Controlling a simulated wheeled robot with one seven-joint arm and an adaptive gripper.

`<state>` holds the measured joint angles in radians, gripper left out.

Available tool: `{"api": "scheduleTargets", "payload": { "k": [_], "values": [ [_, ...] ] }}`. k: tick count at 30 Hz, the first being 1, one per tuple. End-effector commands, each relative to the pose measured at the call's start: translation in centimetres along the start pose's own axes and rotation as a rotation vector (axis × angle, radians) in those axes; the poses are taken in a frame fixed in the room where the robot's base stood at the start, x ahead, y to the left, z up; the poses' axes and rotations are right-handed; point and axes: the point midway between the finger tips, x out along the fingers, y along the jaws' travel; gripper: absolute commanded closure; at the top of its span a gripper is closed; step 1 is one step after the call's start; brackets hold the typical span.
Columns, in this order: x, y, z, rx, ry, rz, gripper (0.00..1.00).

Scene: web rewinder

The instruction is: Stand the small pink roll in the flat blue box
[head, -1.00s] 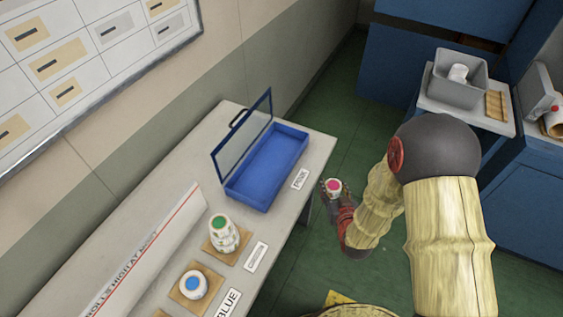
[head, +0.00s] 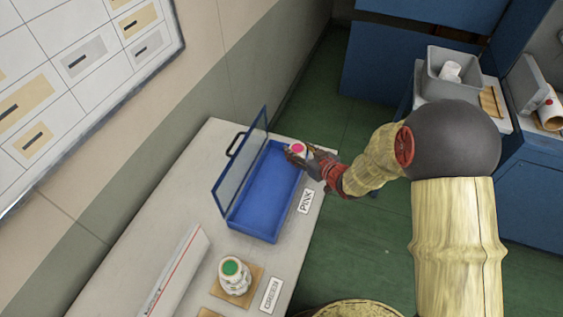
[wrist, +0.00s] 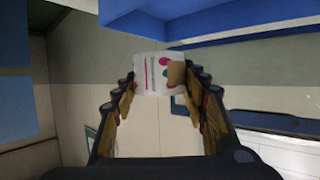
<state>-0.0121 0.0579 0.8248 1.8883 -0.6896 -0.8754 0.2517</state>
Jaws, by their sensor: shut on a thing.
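The small pink roll (head: 297,149) is white with a pink centre on its top end. It is in my gripper (head: 307,158), at the far right corner of the flat blue box (head: 268,190). In the wrist view the roll (wrist: 152,74) sits between the two fingers of my gripper (wrist: 158,85), with pink marks on its side. The box lies on the table with its clear lid raised on the left. Its floor is bare where it shows. How far the roll is above the box floor, I cannot tell.
A PINK label (head: 306,201) lies right of the box. A green-centred roll stack (head: 235,277) stands on a tan pad nearer me. The raised lid (head: 241,172) borders the box's left side. A grey bin (head: 452,76) stands on a stand at the back right.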

Motion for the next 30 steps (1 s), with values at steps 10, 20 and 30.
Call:
{"api": "scheduleTargets", "payload": {
  "k": [10,20,30],
  "values": [
    [6.9,-1.1,2.8,0.0,0.0,-0.001,0.82],
    [9.2,-1.4,4.0,0.0,-0.001,-0.001,0.82],
    [10.1,-1.3,6.5,0.001,0.001,0.002,0.82]
  ]
}}
